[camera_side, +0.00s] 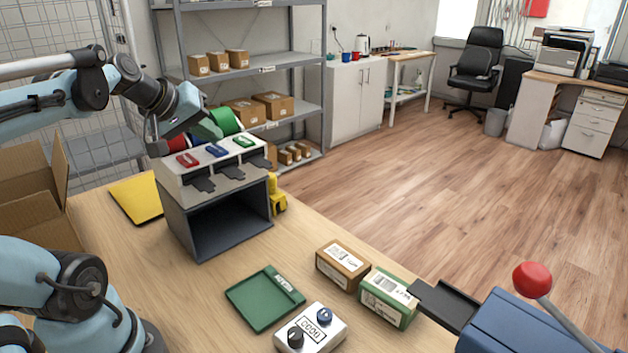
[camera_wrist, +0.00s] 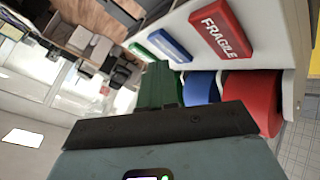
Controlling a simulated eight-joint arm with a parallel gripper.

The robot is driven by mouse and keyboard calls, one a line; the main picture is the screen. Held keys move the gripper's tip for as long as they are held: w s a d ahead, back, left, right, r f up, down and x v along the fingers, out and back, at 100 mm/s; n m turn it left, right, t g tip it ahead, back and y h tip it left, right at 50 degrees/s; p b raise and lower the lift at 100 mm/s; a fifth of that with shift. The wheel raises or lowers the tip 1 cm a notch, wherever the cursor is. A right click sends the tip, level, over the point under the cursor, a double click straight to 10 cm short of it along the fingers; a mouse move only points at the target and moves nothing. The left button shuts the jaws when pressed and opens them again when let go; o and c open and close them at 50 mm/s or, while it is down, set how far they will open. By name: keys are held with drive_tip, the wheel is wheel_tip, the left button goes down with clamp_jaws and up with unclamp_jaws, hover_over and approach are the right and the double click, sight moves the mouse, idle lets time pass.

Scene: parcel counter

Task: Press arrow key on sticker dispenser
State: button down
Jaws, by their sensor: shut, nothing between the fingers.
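The sticker dispenser (camera_side: 215,178) is a grey box with a pale top panel near the back of the table. A red key (camera_side: 187,159), a blue key (camera_side: 217,151) and a green key (camera_side: 243,142) sit in a row on its top. In the wrist view the red key (camera_wrist: 221,30) reads FRAGILE; the blue key (camera_wrist: 170,47) and green key (camera_wrist: 143,52) are too small to read, so I cannot tell which bears an arrow. My gripper (camera_wrist: 157,85) is shut and empty, behind the keys by the sticker rolls, apart from the keys.
Red (camera_wrist: 252,100) and blue (camera_wrist: 200,88) rolls stand behind the keys; a green roll (camera_side: 228,120) is there too. A green tray (camera_side: 262,300), control box (camera_side: 322,335), brown parcel (camera_side: 343,265) and green parcel (camera_side: 388,297) lie in front. An open carton (camera_side: 35,200) stands left.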

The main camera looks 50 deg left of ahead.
sight(212, 150)
drive_tip(key=shift+f, duration=0.5)
idle(0.3)
drive_tip(key=shift+r, duration=0.6)
drive_tip(key=shift+r, duration=0.1)
drive_tip(key=shift+r, duration=2.9)
